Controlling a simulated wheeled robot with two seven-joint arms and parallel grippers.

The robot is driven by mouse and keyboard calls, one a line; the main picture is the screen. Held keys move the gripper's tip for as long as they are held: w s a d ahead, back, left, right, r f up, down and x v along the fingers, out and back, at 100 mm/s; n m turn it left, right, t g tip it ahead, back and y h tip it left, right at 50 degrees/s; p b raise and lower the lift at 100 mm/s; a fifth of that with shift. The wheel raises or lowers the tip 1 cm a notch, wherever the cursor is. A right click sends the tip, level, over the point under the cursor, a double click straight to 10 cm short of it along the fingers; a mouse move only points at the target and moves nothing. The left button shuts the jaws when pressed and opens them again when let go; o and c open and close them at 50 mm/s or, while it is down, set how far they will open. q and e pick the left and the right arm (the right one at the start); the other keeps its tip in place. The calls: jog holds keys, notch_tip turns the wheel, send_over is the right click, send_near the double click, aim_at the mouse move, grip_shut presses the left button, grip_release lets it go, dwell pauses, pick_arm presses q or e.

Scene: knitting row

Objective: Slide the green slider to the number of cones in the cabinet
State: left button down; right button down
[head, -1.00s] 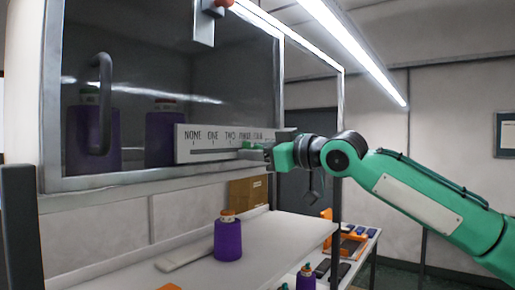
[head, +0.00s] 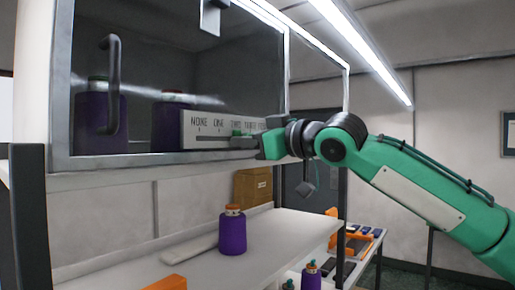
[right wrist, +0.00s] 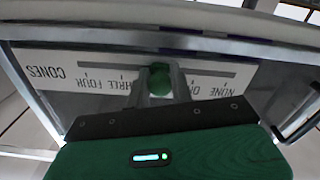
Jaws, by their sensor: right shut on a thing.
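The green slider (head: 240,133) sits on the white scale panel (head: 192,143) along the cabinet's lower front, marked NONE to FOUR. My right gripper (head: 250,138) is shut on it. In the right wrist view the slider (right wrist: 158,78) is between my two fingers, in the slot, between ONE and THREE; the TWO label is hidden there. In the head view it is about below TWO. The glass-fronted cabinet (head: 62,100) shows two purple cones, one at the left (head: 92,125) behind the handle and one (head: 166,130) partly behind the panel. My left gripper is not in view.
Below, a white shelf (head: 275,240) holds a purple cone (head: 232,235) with an orange top. A cardboard box (head: 253,186) stands behind. Another purple cone (head: 311,278) is lower down. An orange tray (head: 345,245) lies at the right. A dark cabinet handle (head: 114,85) juts out at the left.

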jog(key=shift+w+d, duration=0.1)
jog(key=c, duration=1.2)
grip_release()
jog(key=b+v, duration=0.4)
jog(key=v, duration=0.9)
jog(key=shift+s+d, duration=0.3)
jog(key=shift+w, duration=0.1)
